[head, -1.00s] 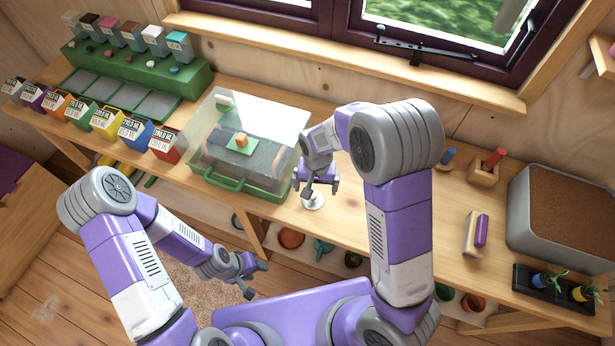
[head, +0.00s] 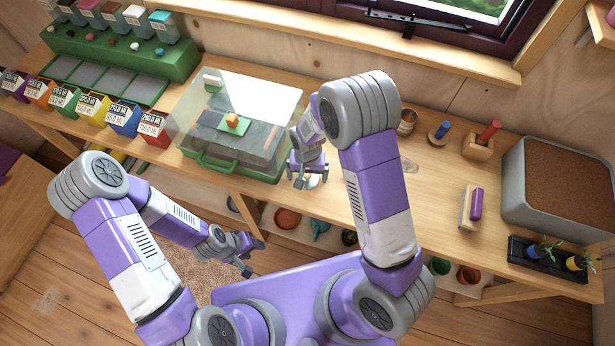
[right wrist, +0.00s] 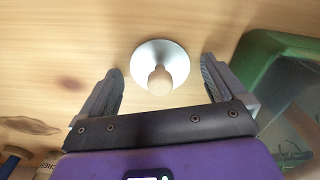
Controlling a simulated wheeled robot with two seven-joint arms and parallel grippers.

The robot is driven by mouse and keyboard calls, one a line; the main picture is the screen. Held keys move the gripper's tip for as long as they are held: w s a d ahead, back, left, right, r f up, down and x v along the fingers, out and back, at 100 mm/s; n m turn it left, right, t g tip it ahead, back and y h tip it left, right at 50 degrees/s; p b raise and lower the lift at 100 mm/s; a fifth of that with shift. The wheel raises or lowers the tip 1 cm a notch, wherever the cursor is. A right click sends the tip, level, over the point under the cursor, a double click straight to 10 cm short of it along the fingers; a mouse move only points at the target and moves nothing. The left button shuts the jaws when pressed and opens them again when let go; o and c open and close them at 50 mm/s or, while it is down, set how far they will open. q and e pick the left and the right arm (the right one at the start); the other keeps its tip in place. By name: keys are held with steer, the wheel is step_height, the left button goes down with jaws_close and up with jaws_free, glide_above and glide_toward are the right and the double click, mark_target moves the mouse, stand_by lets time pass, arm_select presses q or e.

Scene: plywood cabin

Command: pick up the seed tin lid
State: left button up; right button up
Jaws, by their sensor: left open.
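The seed tin lid (right wrist: 160,66) is a small silvery disc with a pale wooden knob, lying on the wooden bench. In the head view the lid (head: 313,181) shows as a pale spot partly covered by my right gripper (head: 305,175). In the right wrist view my right gripper (right wrist: 161,75) is open and empty. The lid appears between its two fingers, with a gap on each side; how high the fingers are above the bench is hard to tell. My left gripper (head: 250,256) is open and empty, low in front of the bench.
A clear-covered green case (head: 240,125) stands just left of the lid and close to one finger in the right wrist view (right wrist: 275,70). Bench wood right of the gripper is mostly clear.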

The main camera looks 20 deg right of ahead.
steer(key=c, duration=1)
steer(key=shift+r, duration=0.1)
